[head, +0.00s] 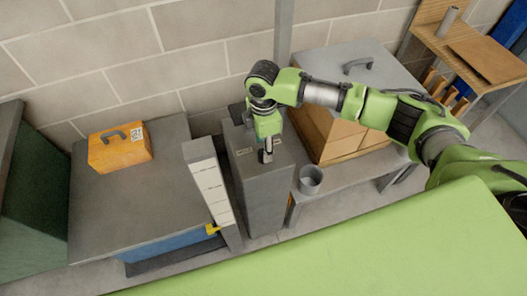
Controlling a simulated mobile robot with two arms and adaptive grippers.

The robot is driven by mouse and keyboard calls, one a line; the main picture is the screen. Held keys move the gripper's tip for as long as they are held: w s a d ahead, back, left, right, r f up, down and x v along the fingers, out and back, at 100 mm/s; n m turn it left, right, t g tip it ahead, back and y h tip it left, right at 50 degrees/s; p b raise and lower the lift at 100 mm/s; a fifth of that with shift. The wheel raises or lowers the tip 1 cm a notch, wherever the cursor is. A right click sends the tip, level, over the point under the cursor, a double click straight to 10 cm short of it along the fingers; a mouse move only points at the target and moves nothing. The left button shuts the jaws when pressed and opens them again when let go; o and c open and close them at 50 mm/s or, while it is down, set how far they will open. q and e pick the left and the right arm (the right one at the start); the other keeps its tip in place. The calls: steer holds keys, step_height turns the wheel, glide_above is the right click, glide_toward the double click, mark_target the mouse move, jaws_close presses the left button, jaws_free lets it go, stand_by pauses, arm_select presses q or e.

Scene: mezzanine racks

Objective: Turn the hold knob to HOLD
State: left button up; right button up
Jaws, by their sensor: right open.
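A narrow grey pedestal (262,200) stands in the middle of the head view, with small pale labels on its top, too small to read surely. My right gripper (267,155) points down at the pedestal's top, between the labels, and is open. The hold knob cannot be made out; the gripper covers that part of the top. I cannot tell whether the fingers touch anything. My left gripper is not in view.
A pale segmented post (208,182) with a yellow part (212,229) stands close left of the pedestal. An orange case (120,148) lies on a grey surface further left. A block wall is behind.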

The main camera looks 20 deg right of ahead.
steer(key=shift+f, duration=2.15)
steer(key=c, duration=1.1)
